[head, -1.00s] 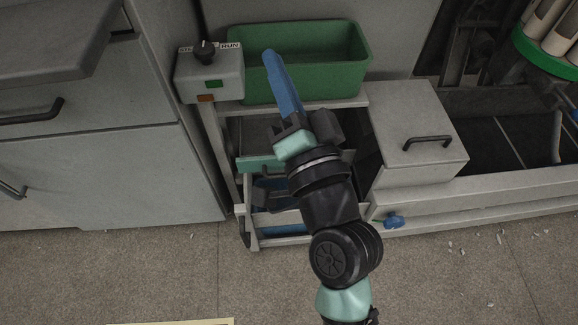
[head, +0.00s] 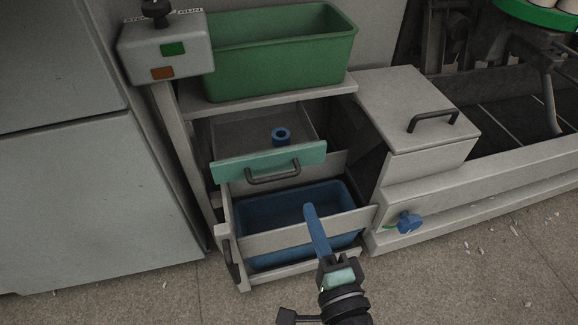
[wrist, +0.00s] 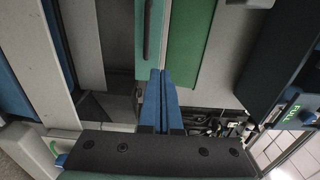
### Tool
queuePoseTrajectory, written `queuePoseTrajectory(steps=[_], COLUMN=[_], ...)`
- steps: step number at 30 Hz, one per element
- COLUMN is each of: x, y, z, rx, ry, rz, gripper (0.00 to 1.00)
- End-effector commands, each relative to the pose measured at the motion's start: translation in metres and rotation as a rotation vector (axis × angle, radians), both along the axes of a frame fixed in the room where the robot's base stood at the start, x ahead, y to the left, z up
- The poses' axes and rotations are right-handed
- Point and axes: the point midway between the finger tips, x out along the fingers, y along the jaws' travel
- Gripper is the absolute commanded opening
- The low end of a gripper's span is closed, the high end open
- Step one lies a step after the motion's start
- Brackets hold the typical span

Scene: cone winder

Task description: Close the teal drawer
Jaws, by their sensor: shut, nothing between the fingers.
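The teal drawer (head: 232,172) is open under the shelf, pulled out toward me, with a dark bar handle (head: 272,176) on its front. A blue ring-shaped piece (head: 281,136) lies inside it. In the wrist view the teal front (wrist: 141,62) stands upright just past my fingertips. My gripper (head: 309,207) has its long blue fingers shut together, empty. In the head view its tips show below and right of the teal front, across the lower blue bin. In the wrist view the shut fingers (wrist: 160,72) point at the teal front; whether they touch it I cannot tell.
Below, a grey pull-out with a blue bin (head: 262,212) stands open. A green bin (head: 280,65) sits on the shelf above, beside a switch box (head: 168,50). A grey handled box (head: 420,115) and a blue valve (head: 408,222) are at right.

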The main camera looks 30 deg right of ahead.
Motion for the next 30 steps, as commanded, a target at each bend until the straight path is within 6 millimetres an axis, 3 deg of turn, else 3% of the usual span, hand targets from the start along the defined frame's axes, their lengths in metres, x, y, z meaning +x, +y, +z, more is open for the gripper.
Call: queuePoseTrajectory(steps=[18, 24, 30], x=[0.101, 0.119, 0.124], y=[-0.029, -0.034, -0.035], z=[0.001, 0.001, 0.001], rx=[-0.006, -0.005, -0.003], ry=[-0.001, -0.001, 0.001], rz=[0.0, 0.001, 0.001], gripper=[0.0, 0.0, 0.0])
